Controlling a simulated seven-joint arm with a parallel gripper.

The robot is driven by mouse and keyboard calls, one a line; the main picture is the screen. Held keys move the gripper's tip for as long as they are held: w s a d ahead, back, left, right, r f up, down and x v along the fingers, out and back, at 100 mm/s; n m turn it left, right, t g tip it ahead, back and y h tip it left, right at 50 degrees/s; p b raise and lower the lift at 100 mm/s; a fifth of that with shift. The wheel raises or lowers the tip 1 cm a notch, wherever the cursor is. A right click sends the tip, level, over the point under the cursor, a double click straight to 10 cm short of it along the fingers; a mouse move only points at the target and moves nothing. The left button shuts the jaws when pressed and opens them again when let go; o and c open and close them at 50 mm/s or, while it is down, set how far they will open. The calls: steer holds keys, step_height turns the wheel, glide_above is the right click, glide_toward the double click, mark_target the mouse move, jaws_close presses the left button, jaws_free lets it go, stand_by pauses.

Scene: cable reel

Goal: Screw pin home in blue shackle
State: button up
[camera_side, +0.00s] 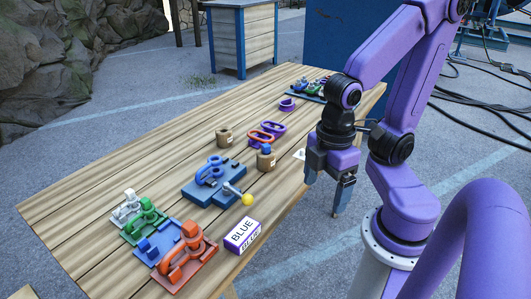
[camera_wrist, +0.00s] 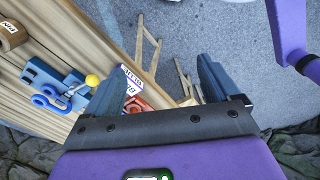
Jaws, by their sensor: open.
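The blue shackle (camera_side: 210,172) sits on a blue base block in the middle of the table. It also shows at the left of the wrist view (camera_wrist: 48,101). A pin with a yellow ball end (camera_side: 247,200) sticks out from the shackle's near right side; the ball also shows in the wrist view (camera_wrist: 92,80). How deep the pin sits in the shackle I cannot tell. My gripper (camera_side: 325,194) is open and empty, pointing down beyond the table's right edge, apart from the pin.
A box marked BLUE (camera_side: 243,236) stands near the table edge. An orange shackle (camera_side: 185,260), a green one (camera_side: 145,217) and a grey one (camera_side: 127,207) stand at the near left.

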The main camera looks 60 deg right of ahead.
steer(key=shift+w, duration=0.15)
steer(key=c, duration=0.7)
steer(key=w+m, duration=1)
steer(key=shift+w+d+r+m, duration=0.1)
steer(key=shift+m, duration=0.3)
steer(key=shift+c, duration=0.4)
steer(key=m, duration=2.5)
glide_toward(266, 145)
steer(key=shift+w+a+f, duration=0.1)
steer(key=shift+a+f, duration=0.2)
steer(key=shift+a, duration=0.15)
steer(key=shift+w+d+f+m, duration=0.1)
steer(key=shift+d+f+m, duration=0.15)
steer(key=shift+d, duration=0.2)
steer(key=shift+f, duration=1.7)
steer(key=shift+f, duration=0.1)
steer(key=shift+f, duration=2.25)
